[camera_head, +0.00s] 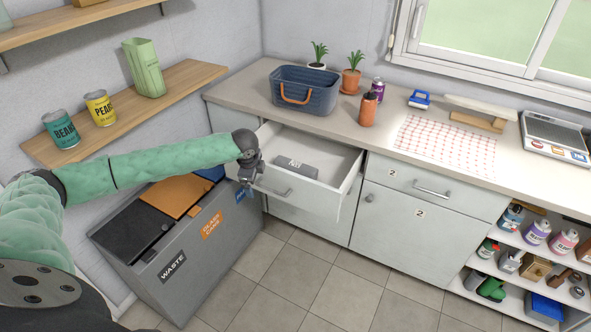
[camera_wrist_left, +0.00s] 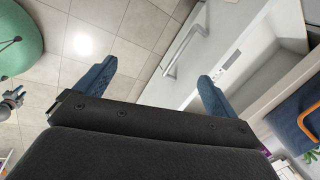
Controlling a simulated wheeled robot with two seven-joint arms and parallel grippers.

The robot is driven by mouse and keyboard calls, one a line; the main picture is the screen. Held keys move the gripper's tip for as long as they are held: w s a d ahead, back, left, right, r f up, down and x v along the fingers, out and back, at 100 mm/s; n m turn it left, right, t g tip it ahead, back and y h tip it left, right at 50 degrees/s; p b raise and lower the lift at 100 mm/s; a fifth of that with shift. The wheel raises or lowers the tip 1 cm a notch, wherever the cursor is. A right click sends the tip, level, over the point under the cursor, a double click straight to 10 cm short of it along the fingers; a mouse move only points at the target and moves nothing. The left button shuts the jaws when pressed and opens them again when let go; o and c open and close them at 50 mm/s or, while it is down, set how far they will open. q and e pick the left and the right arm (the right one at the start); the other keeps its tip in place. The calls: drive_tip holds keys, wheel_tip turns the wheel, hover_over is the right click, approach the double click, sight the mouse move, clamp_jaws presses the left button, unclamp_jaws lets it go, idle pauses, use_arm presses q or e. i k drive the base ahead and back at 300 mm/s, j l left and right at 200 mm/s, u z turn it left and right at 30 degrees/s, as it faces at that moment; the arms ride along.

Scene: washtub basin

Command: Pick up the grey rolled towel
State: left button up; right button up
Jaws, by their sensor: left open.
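A small grey object (camera_head: 297,166), which looks like the grey rolled towel, lies inside the open top drawer (camera_head: 338,180), toward its left side. A grey patch in the drawer, likely the same object, shows in the left wrist view (camera_wrist_left: 232,59). My left gripper (camera_head: 247,180) hangs at the front left corner of the drawer, outside it and apart from the grey object. In the left wrist view its two blue fingers (camera_wrist_left: 156,72) are spread with nothing between them.
The drawer front and handle (camera_head: 272,190) lie close to my left gripper. A grey waste bin (camera_head: 190,275) stands below my left arm. A blue basket (camera_head: 325,101) with an orange handle, an orange bottle (camera_head: 368,110) and plants stand on the counter. The tiled floor ahead is clear.

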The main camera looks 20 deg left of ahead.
sight(301, 169)
drive_tip(key=i, duration=1)
